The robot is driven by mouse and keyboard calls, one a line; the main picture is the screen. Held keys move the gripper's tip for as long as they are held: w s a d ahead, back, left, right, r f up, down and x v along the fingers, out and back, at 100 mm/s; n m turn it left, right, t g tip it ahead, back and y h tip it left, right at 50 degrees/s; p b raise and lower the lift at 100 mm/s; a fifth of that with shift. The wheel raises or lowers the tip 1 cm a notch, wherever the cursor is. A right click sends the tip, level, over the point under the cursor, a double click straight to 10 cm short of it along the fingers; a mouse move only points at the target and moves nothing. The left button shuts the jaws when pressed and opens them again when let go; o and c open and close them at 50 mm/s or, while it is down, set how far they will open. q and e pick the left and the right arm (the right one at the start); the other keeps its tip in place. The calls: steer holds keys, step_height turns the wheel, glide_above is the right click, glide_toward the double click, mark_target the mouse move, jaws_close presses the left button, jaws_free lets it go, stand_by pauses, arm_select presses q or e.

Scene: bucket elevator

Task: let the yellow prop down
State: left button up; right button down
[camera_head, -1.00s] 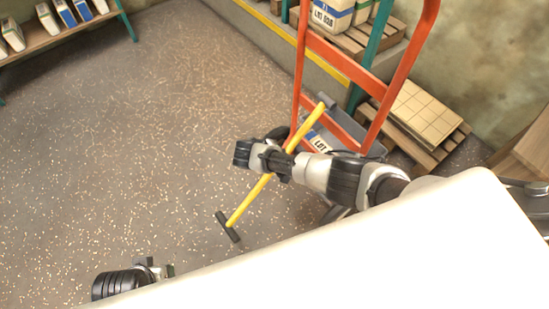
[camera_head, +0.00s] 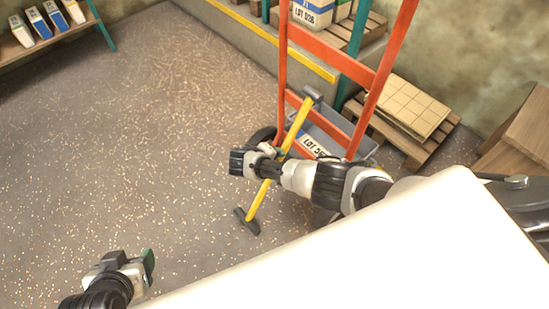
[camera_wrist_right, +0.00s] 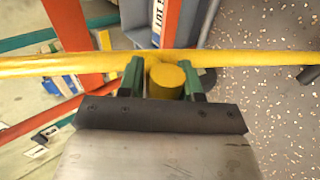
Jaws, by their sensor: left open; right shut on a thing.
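The yellow prop (camera_head: 299,121) is a rod with a dark block at its upper end and a dark crosspiece foot at its lower end. It slants in front of the orange frame (camera_head: 282,70), its foot low over the floor; contact is unclear. My right gripper (camera_wrist_right: 166,82) is shut on a short yellow stub that sticks out from the prop, its green fingertips on both sides. In the head view, my right gripper (camera_head: 262,160) crosses the rod near its middle. My left gripper (camera_head: 146,268) is open and empty at the lower left, apart from the prop.
A grey bin (camera_head: 345,128) with a lot label stands behind the orange frame's lower part. A pallet with tan slabs (camera_head: 410,105) lies at the right. A shelf with cartons (camera_head: 45,38) is at upper left. The floor at left is clear.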

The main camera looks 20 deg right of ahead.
arm_select(q)
steer(key=shift+w, duration=0.1)
arm_select(e)
steer(key=shift+d+f, duration=0.15)
steer(key=shift+f, duration=0.05)
steer(key=c, duration=1.1)
jaws_free()
steer(key=shift+o, duration=1.3)
steer(key=shift+w+d+f, duration=0.1)
steer(key=shift+f, duration=0.05)
arm_select(q)
steer(key=shift+w+d, duration=0.1)
steer(key=shift+w, duration=0.05)
arm_select(e)
steer(key=shift+r, duration=0.2)
steer(key=p+v, duration=0.2)
steer(key=v, duration=0.2)
arm_select(q)
steer(key=s+a+f+g+y+p, duration=0.1)
steer(key=s+a+f+g+p, duration=0.1)
steer(key=s+g, duration=0.2)
steer(key=shift+s+g, duration=0.3)
steer(key=shift+s, duration=0.4)
arm_select(e)
steer(key=v, duration=0.6)
steer(key=shift+a+r, duration=0.2)
steer(key=shift+a, duration=0.1)
